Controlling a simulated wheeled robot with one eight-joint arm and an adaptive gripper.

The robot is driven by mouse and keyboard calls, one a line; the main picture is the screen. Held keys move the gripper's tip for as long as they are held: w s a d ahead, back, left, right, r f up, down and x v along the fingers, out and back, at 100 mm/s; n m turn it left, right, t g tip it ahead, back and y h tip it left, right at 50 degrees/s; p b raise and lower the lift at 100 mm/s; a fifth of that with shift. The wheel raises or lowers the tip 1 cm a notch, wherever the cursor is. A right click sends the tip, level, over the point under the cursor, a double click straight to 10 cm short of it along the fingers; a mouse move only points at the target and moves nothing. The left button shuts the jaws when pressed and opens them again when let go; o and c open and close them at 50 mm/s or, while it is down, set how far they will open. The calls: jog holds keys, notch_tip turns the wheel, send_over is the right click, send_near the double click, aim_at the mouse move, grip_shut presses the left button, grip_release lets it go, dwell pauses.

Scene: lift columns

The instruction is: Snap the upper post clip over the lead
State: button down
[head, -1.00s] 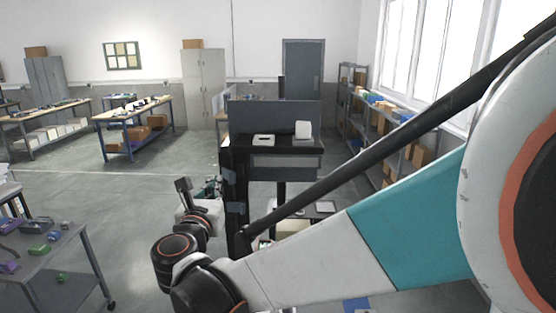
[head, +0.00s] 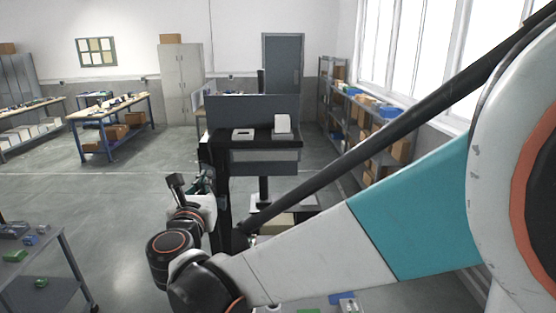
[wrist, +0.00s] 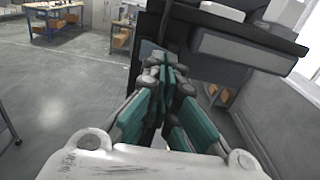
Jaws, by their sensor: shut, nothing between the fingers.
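My gripper (wrist: 163,76) is shut and empty, its teal-lined fingers together at the tips in the wrist view. In the head view it shows small and partly hidden (head: 203,182), just left of a black upright post (head: 222,195). The post belongs to a dark lift-column workstation. In the wrist view the post (wrist: 147,60) stands behind the fingertips; I cannot tell whether they touch. I cannot make out the upper clip or the lead in either view.
The workstation's black top (head: 262,139) carries a white flat box (head: 243,133) and a white upright block (head: 283,124). A grey cart (head: 40,270) with small parts is at the lower left. Shelving (head: 375,115) lines the right wall. Open floor lies left.

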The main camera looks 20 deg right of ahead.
jog(key=shift+w+d, duration=0.1)
jog(key=shift+w, duration=0.35)
jog(key=shift+w+d, duration=0.15)
jog(key=shift+w, duration=0.05)
jog(key=shift+s, duration=0.15)
jog(key=v, duration=0.6)
jog(key=shift+s, duration=0.3)
dwell(0.4)
